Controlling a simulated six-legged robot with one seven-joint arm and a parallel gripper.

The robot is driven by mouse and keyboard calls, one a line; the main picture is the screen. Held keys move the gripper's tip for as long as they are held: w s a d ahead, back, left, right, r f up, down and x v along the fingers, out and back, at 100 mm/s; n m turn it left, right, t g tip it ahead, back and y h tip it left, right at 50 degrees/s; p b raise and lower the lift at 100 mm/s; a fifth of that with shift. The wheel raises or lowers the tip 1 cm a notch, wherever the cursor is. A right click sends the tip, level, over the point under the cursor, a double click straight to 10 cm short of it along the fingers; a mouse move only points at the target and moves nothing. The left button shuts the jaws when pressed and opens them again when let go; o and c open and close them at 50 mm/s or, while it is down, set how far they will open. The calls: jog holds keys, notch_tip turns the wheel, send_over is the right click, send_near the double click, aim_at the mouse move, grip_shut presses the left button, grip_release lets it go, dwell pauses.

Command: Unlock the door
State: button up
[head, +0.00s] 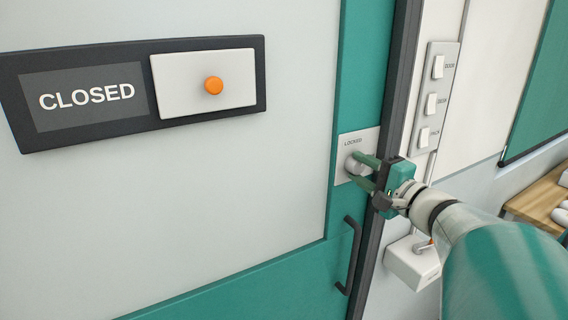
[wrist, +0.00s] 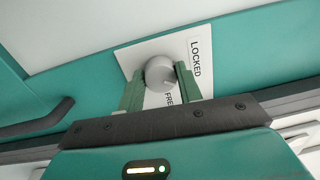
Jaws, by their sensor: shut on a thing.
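The door (head: 230,190) is grey with a teal frame. A round grey lock knob (wrist: 160,72) stands out from the plate; in the head view the knob (head: 354,163) is partly hidden by my gripper. My gripper (head: 361,170) has its two green fingers on either side of the knob, and it is shut on it. The fingers also show in the wrist view (wrist: 158,88). A dark door handle (head: 350,255) is below the lock.
A CLOSED sign (head: 88,95) with an orange button (head: 213,86) is on the door at the left. A switch panel (head: 435,100) is on the wall right of the door. A white box (head: 412,265) with a small lever is below it. A wooden table (head: 540,200) is at the far right.

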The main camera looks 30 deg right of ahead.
jog(key=m, duration=0.5)
jog(key=shift+a+m, duration=0.1)
jog(key=shift+m, duration=0.3)
jog(key=m+h, duration=0.1)
jog(key=m, duration=0.4)
jog(key=shift+m, duration=0.5)
jog(key=o, duration=1)
jog(key=s+f, duration=0.1)
jog(key=s, duration=1.2)
jog(key=shift+s+d, duration=0.25)
jog(key=shift+s, duration=0.15)
